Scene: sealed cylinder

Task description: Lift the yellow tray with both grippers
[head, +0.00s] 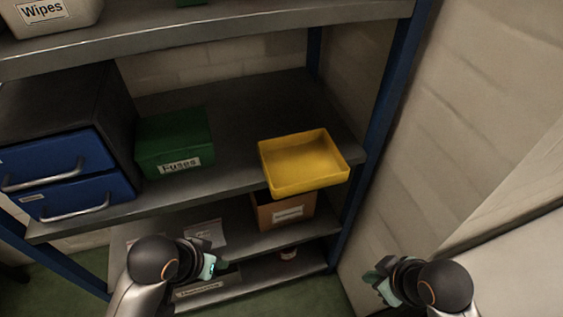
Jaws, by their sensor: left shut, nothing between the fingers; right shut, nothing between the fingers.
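The yellow tray (302,187) sits at the right end of the middle shelf, with its front edge at or past the shelf's front edge. It looks empty. My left gripper (210,266) is shut and empty, low and to the left of the tray, in front of the lower shelves. My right gripper (378,281) is shut and empty, low and to the right of the tray, near the wall. Neither gripper touches the tray.
A green box labelled Fuses (172,135) stands left of the tray on the middle shelf (235,160). A blue drawer cabinet (60,165) is further left. A cardboard box (270,214) stands below the tray. A blue post (385,110) rises right of it.

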